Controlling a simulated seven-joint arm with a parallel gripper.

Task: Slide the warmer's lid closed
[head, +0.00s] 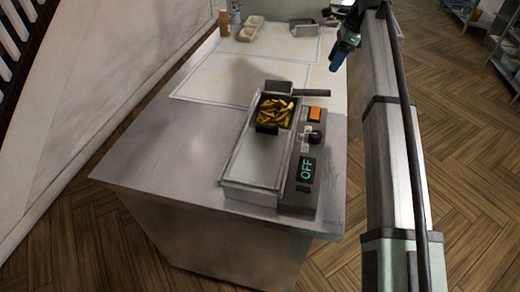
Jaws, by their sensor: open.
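The warmer (232,178) is a long metal unit on the steel counter, with golden fries (275,112) showing in its uncovered far end. A flat grey panel that looks like its lid (257,160) covers the near part, leaving the far end open. A small black piece (267,129) sits at the panel's far edge, beside the fries. My gripper (338,60) is open and empty, in the air beyond the warmer, up and to its right. It is small in view, and its fingers partly overlap each other.
The warmer's right side has an orange switch (315,114), a black knob (315,136) and a display (306,169) reading OFF. A dark-handled pan or scoop (279,87) lies just behind. Trays (250,29) and a bottle (224,22) stand far back. The counter's left front (170,155) is clear.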

